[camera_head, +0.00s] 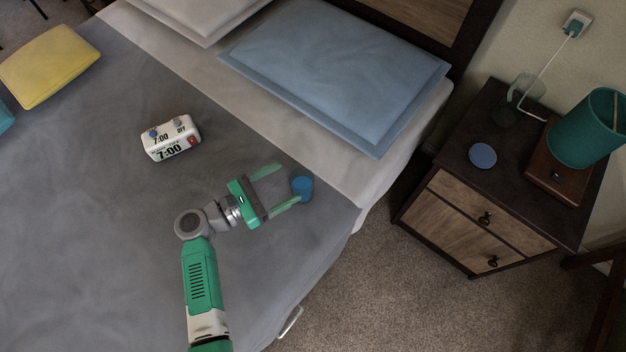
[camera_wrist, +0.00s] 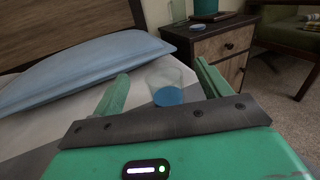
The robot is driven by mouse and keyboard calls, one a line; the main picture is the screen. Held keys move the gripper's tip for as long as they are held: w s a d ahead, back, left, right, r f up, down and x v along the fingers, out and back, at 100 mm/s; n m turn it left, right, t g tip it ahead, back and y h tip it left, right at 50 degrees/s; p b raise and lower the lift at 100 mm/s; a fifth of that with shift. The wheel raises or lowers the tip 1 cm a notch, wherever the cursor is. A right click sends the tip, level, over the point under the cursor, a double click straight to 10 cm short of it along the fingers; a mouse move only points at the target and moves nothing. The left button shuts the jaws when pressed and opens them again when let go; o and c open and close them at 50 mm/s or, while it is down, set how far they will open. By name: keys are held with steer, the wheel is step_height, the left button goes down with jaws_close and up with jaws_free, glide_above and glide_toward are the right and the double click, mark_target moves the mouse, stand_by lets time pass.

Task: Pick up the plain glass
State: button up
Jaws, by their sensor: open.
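A small clear glass with blue in its lower part (camera_wrist: 168,92) shows between my fingers in the wrist view. In the head view the glass (camera_head: 302,187) looks blue and stands upright on the grey bed cover, near the bed's right edge. My gripper (camera_head: 283,184) is open and empty, its two green fingers pointing toward the glass. The lower finger's tip is close beside the glass; I cannot tell if they touch. In the wrist view my gripper (camera_wrist: 162,77) has one finger on each side of the glass.
A white alarm clock (camera_head: 171,138) lies left of my gripper on the bed. A blue pillow (camera_head: 335,70) is behind. The nightstand (camera_head: 450,150) at the right holds a blue disc (camera_head: 482,155), a translucent vessel (camera_head: 525,88) and a teal lamp (camera_head: 587,128).

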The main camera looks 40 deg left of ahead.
mark_target(293, 192)
step_height(293, 192, down, 8)
steer(key=b, duration=0.3)
steer(key=shift+s+r+b, duration=0.15)
steer(key=shift+b, duration=0.2)
steer(key=shift+w+d, duration=0.1)
steer(key=shift+w, duration=0.6)
steer(key=b+x, duration=0.1)
steer(key=x, duration=0.4)
steer(key=shift+w+d+b, duration=0.1)
steer(key=shift+w+b, duration=0.1)
steer(key=shift+b, duration=0.15)
steer(key=shift+w+d, duration=0.15)
steer(key=shift+w, duration=0.3)
steer(key=shift+s, duration=0.1)
steer(key=shift+c, duration=0.3)
steer(key=c, duration=1.2)
steer(key=shift+r, duration=0.1)
